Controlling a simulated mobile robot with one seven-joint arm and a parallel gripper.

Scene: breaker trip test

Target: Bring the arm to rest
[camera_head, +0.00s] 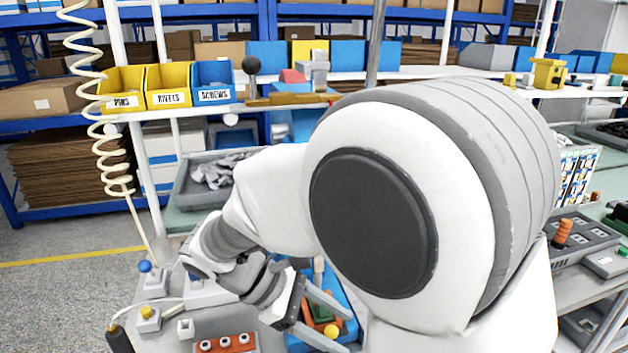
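My white arm reaches from the right across the picture and hides much of the bench. My gripper (347,332) points down to the right at the lower middle. Its two grey fingers are apart, with no object seen clamped between them. It is over or in front of a blue tray (299,346) holding small orange, green and yellow pieces; I cannot tell whether the fingers touch any. An orange block with several round knobs (227,344) is left of the tray, at the bottom edge.
Small boxes with a blue knob (146,266) and a yellow knob (147,312) stand at the bench's left. Yellow and blue bins (168,88) sit on the shelf above. A coiled cable (108,128) hangs left. An orange-handled device (562,233) is at right.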

